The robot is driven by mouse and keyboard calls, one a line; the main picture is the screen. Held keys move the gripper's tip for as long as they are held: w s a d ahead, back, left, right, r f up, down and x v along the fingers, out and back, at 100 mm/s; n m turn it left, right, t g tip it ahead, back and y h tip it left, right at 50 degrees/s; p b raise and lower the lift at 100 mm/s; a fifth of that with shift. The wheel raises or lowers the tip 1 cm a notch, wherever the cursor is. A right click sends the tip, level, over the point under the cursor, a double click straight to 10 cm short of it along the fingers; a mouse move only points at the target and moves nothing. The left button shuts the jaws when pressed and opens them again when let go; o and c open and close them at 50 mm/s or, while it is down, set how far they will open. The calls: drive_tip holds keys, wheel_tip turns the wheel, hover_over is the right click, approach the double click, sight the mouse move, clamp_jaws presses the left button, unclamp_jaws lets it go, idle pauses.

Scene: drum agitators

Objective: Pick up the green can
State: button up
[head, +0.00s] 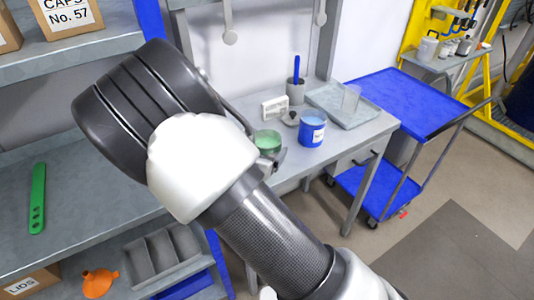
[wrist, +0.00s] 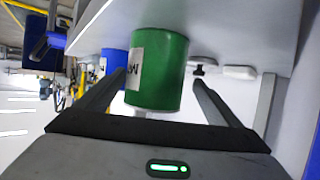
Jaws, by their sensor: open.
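The green can (head: 267,143) stands on the grey workbench (head: 357,140), with my arm hiding part of it in the head view. In the wrist view the green can (wrist: 158,70) fills the space between my two fingers, with part of its white label at the left edge. My gripper (wrist: 160,84) is open, one finger on each side of the can. The left finger looks close to the can; a gap shows on the right. My arm mostly hides my gripper in the head view.
A blue can (head: 312,131) stands close to the right of the green can. A blue cart (head: 420,100) stands at right.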

sight(271, 142)
drive_tip(key=x, duration=0.2)
drive_tip(key=d+x, duration=0.1)
drive_tip(key=x, duration=0.1)
drive_tip(key=shift+w+r, duration=0.15)
drive_tip(key=shift+w, duration=0.05)
drive_tip(key=shift+w+d, duration=0.1)
drive_tip(key=shift+w, duration=0.25)
drive_tip(key=c, duration=1.5)
